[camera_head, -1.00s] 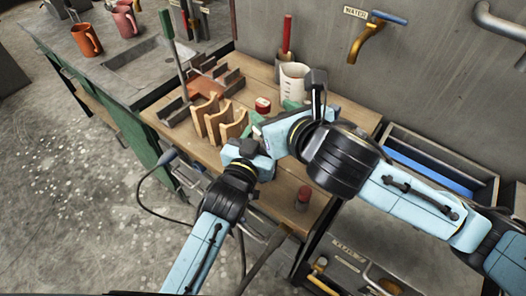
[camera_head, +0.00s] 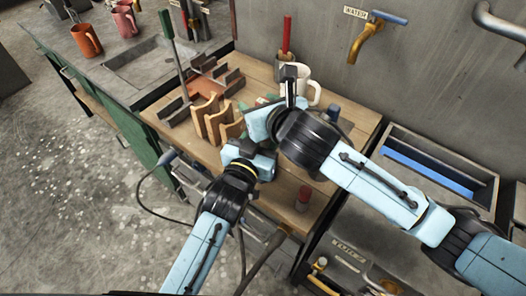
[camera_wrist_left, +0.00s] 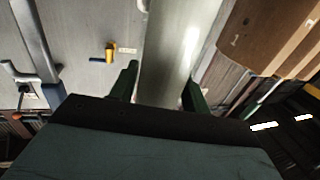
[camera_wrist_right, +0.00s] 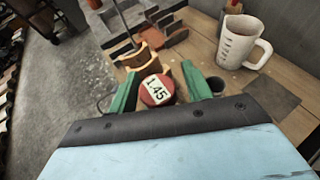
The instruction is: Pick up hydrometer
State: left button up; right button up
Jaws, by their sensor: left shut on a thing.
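A round red piece (camera_wrist_right: 157,90) with a white "1.45" label shows in the right wrist view; I cannot tell if it belongs to the hydrometer. My right gripper (camera_wrist_right: 160,72) is open, with its green fingers on either side of it and small gaps showing. My left gripper (camera_wrist_left: 160,76) is shut on a shiny grey, cylinder-like thing (camera_wrist_left: 175,40) that fills the space between its fingers; I cannot identify it for sure. In the head view the right gripper (camera_head: 252,120) is just above the left one, and both hide what is between them.
A white measuring jug (camera_wrist_right: 240,42) stands behind the right gripper. Wooden cradles (camera_head: 216,118) and a dark-and-copper rack (camera_head: 208,82) are to the left. A tap (camera_head: 368,38) sticks out from the wall.

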grip_shut()
jog(key=shift+r, duration=0.15)
notch_tip(320, 180, up, 18)
dwell(0.4)
pick_arm(q)
jog(key=o, duration=1.5)
jog(key=shift+s, duration=0.1)
